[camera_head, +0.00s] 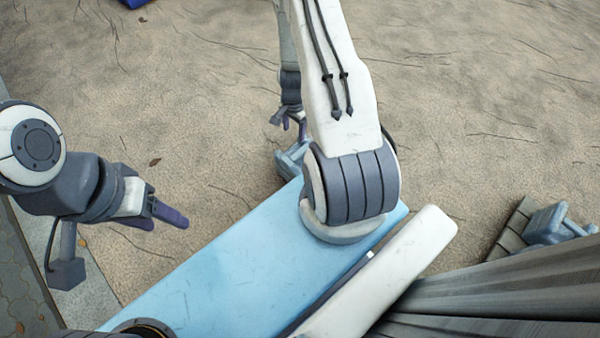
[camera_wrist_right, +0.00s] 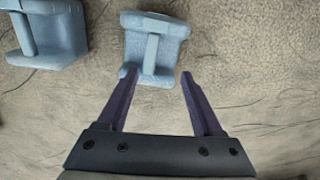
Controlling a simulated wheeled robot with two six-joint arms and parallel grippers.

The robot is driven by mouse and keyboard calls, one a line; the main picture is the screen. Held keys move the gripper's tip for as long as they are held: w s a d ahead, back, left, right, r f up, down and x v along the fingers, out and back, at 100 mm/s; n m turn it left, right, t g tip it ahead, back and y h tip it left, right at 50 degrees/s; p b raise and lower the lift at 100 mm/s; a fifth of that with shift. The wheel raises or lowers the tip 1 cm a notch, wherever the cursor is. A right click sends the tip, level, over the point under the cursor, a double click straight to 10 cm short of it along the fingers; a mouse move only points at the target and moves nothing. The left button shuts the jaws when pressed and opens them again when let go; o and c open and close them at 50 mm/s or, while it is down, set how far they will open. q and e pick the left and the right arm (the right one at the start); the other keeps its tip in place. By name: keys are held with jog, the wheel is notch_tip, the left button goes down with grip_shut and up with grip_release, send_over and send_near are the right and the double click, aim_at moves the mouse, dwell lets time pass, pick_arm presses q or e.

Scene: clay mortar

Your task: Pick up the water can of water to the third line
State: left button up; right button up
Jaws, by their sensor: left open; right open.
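A blue-grey can with a bar handle (camera_wrist_right: 152,48) lies on the sandy ground just ahead of my right gripper (camera_wrist_right: 157,78) in the right wrist view. The right fingers are open and spread. The left fingertip overlaps the can's near edge in the picture; I cannot tell whether they touch. In the head view this can (camera_head: 291,162) is partly hidden behind my right arm. A second, similar blue-grey can (camera_wrist_right: 50,32) is at upper left in the wrist view. My left gripper (camera_head: 168,217) is open and empty above the ground at left. No line marks show on the cans.
Another blue-grey object (camera_head: 552,226) stands at the far right beside a slatted brown piece (camera_head: 512,228). Grey ridged boards (camera_head: 500,285) fill the lower right. Paving (camera_head: 20,290) runs along the left edge. The sandy ground (camera_head: 480,90) at the upper right is clear.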

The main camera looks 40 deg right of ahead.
aim_at(288, 163)
jog(key=shift+m, duration=0.7)
jog(key=f, duration=0.1)
jog(key=s+d+f+b, duration=0.1)
jog(key=f, duration=0.1)
jog(key=d+f, duration=0.1)
jog(key=f, duration=0.1)
jog(key=shift+s, duration=0.35)
notch_tip(288, 163, down, 5)
jog(key=b, duration=0.5)
jog(key=f+b, duration=0.1)
jog(key=b, duration=0.1)
jog(key=f+b, duration=0.4)
jog(key=shift+w+a, duration=0.1)
jog(key=shift+a, duration=0.2)
pick_arm(q)
notch_tip(288, 163, down, 13)
pick_arm(e)
grip_shut()
pick_arm(q)
jog(key=shift+r, duration=0.1)
pick_arm(e)
jog(key=shift+w+r, duration=0.1)
jog(key=shift+r, duration=0.05)
